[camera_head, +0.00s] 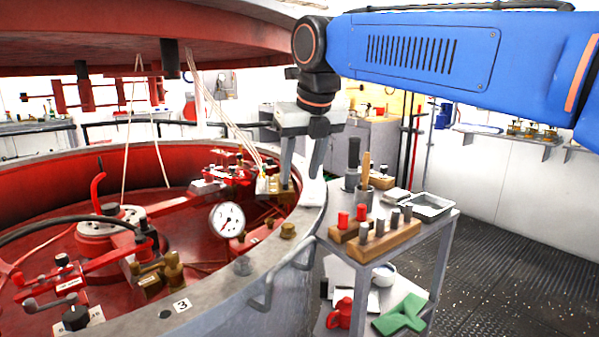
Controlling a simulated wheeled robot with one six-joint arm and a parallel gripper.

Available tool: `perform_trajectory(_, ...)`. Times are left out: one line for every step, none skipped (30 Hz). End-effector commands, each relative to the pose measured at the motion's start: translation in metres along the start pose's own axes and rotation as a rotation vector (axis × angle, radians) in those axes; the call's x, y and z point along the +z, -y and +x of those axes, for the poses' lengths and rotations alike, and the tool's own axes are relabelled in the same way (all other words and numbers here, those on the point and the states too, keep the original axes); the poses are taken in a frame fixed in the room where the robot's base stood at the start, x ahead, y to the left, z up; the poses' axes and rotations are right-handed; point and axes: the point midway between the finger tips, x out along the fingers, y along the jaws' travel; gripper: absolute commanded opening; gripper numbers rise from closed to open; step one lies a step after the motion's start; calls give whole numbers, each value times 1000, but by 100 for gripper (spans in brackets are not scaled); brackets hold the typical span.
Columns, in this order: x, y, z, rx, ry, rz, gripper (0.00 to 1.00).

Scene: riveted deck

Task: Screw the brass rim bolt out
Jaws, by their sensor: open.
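The bolt's thread is hidden in the rim.
A pressure gauge (227,220) and red valve fittings sit inside the vessel. A raised red lid (120,40) overhangs it. A grey handle (262,298) juts from the rim's side. A trolley (400,242) with a wooden block of pegs stands close to the right.

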Motion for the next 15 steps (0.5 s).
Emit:
perform_trajectory(0, 0, 0, 0, 0, 0, 43)
perform_trajectory(0, 0, 0, 0, 0, 0, 43)
perform_trajectory(0, 0, 0, 0, 0, 2, 43)
perform_trajectory(0, 0, 0, 0, -1, 7, 43)
perform_trajectory(0, 0, 1, 0, -2, 17, 43)
perform_trajectory(1, 0, 1, 0, -5, 39, 43)
perform_trajectory(2, 0, 2, -1, -8, 62, 43)
perform_trajectory(2, 0, 2, -1, -12, 92, 43)
perform_trajectory(3, 0, 3, -2, -17, 142, 43)
perform_trajectory(4, 0, 4, -3, -22, 187, 43)
perform_trajectory(6, 0, 5, -5, -28, 236, 43)
perform_trajectory(7, 0, 6, -8, -38, 308, 43)
perform_trajectory(8, 0, 8, -11, -46, 364, 43)
perform_trajectory(9, 0, 9, -13, -52, 422, 43)
perform_trajectory(10, 0, 10, -17, -60, 498, 43)
